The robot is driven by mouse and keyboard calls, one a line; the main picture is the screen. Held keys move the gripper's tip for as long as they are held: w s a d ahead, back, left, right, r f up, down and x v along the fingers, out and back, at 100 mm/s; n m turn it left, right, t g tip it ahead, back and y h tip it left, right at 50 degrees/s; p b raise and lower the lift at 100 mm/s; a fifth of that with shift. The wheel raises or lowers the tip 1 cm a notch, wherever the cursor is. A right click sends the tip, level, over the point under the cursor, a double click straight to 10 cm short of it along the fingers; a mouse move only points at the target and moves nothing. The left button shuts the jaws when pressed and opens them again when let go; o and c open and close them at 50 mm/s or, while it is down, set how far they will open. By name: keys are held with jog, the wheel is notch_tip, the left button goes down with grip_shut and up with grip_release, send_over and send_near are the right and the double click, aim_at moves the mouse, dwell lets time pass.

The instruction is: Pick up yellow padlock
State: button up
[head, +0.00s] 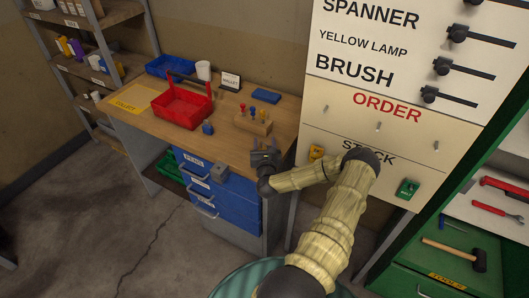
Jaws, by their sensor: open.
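A small yellow object (316,152), which looks like the yellow padlock, hangs on the lower part of the pale board, left of the word STOCK. Its details are too small to read. My gripper (264,146) is open and empty at the front right edge of the workbench, left of the yellow object and apart from it. My forearm passes just below and right of the yellow object, in front of the board.
The wooden workbench (225,137) holds a red crate (181,110), a blue tray, a small blue object (207,128) and a block with coloured tools (253,122). A green object (407,188) hangs on the board (340,118). A green tool cabinet (425,275) stands right.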

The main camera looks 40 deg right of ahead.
grip_shut()
notch_tip(320, 180, up, 10)
jog(key=b, duration=0.2)
dwell(0.5)
jog(key=shift+s, duration=0.1)
dwell(0.3)
